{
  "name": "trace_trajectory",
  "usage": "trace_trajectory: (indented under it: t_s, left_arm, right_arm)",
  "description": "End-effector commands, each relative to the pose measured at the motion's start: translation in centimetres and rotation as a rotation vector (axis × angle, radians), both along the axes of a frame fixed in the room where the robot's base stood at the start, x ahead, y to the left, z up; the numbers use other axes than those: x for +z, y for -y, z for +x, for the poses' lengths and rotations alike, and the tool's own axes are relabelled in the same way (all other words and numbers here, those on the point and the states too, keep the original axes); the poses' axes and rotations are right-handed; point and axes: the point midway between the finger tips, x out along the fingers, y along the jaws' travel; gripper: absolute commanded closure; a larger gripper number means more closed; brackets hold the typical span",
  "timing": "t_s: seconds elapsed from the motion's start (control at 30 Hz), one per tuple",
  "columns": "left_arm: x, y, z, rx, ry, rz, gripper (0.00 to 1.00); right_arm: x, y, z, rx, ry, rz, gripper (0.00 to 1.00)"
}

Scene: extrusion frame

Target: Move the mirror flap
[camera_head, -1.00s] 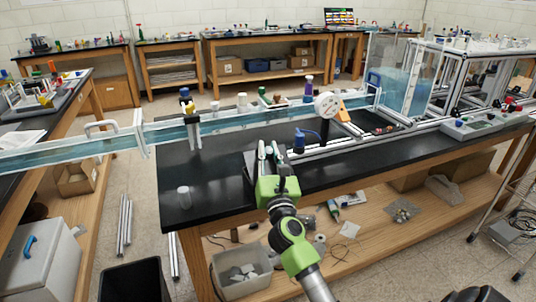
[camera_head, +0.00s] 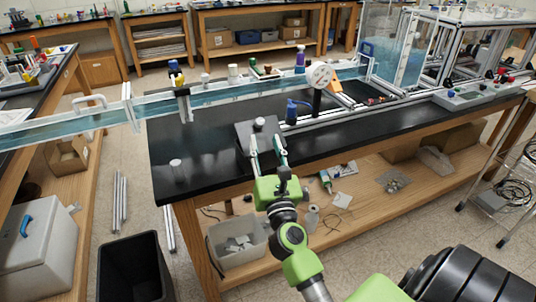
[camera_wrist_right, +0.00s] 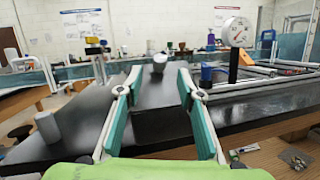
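A dark block-like part with a slanted face and a small grey knob on top, possibly the mirror flap (camera_head: 257,132), stands at the front edge of the black bench. It also shows straight ahead in the right wrist view (camera_wrist_right: 160,112). My right gripper (camera_head: 266,150) is at the bench's front edge, just in front of this part. In the right wrist view its two teal-padded fingers (camera_wrist_right: 156,80) are spread, with the dark part seen between them. Whether they touch it is unclear. My left gripper is not in view.
A long water flume (camera_head: 100,118) crosses behind. The bench top (camera_head: 205,150) between cup and dark part is clear.

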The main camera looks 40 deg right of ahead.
Motion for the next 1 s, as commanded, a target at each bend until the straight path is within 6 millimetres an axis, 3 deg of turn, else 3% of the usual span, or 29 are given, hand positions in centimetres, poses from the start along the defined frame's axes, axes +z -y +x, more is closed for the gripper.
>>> trace_trajectory:
  t_s: [0.03,0.3,0.9,1.0]
  left_arm:
    - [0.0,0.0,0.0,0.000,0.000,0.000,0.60]
    - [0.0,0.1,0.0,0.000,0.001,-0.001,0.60]
    - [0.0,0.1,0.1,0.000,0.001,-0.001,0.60]
    - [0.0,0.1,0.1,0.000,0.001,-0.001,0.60]
  right_arm:
    - [-0.4,-0.4,-1.0,-0.001,-0.004,0.002,0.66]
    - [-0.8,-1.4,-2.9,0.000,0.001,0.000,0.66]
    - [-0.9,-1.5,-3.0,0.000,0.001,0.000,0.66]
    - [-1.6,-1.7,-2.8,0.002,-0.023,-0.026,0.66]
